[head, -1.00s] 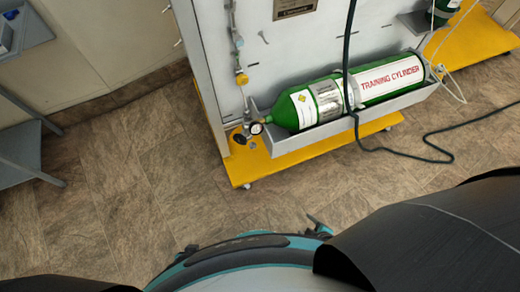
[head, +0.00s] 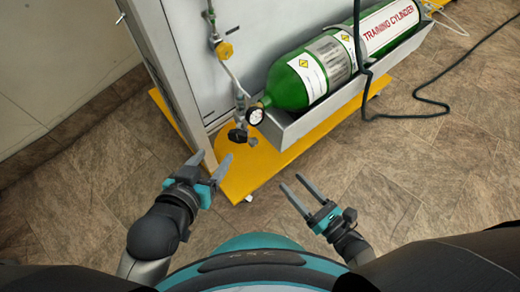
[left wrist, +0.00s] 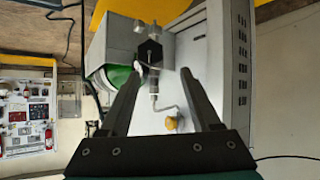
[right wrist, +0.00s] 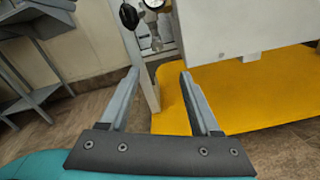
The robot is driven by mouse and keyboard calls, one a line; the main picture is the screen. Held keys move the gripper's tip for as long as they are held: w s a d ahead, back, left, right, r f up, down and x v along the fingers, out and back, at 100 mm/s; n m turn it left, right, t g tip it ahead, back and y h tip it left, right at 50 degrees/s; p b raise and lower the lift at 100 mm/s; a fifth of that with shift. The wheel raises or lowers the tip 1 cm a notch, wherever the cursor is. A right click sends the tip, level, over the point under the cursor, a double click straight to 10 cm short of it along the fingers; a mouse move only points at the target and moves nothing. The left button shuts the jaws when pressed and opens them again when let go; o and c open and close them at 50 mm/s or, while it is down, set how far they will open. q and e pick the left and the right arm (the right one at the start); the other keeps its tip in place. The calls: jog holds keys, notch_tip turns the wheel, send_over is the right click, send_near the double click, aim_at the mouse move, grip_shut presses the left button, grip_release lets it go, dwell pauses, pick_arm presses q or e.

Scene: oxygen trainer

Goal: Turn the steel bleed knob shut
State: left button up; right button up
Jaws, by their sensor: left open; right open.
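A small grey metal knob (head: 252,142), which looks like the steel bleed knob, sits low on the fittings by the cylinder's neck. It is too small to read its turn. A black knob (head: 237,135) is beside it, with a round gauge (head: 256,115) above. My left gripper (head: 211,160) is open and empty, left of and in front of these fittings. In the left wrist view, pale metal fittings (left wrist: 157,31) show beyond its fingers. My right gripper (head: 291,181) is open and empty, right of and nearer than the fittings. The right wrist view shows the black knob (right wrist: 128,16) ahead at the top.
The green training cylinder (head: 289,88) lies in a grey tray (head: 300,126) over a yellow base (head: 240,178). A pipe with a yellow valve (head: 224,50) climbs the grey panel. A dark hose (head: 366,75) hangs over the cylinder. The floor in front is clear.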

aim_at(255, 145)
jog(key=shift+n+y, duration=0.3)
jog(key=shift+n, duration=0.2)
jog(key=b+x, duration=0.2)
jog(key=x, duration=1.1)
jog(key=shift+w+a+b, duration=0.1)
jog(key=shift+a+b, duration=0.2)
pick_arm(q)
jog(key=shift+s+d+r+n+t+h, duration=0.2)
jog(key=shift+d+r+t+h, duration=0.45)
jog(key=shift+d+r+t, duration=0.5)
jog(key=shift+s+d+r+n+t+h, duration=0.15)
jog(key=shift+d+r+t+h, duration=0.55)
jog(key=shift+t, duration=0.75)
pick_arm(e)
jog(key=shift+x, duration=0.85)
jog(key=shift+r, duration=0.1)
grip_shut()
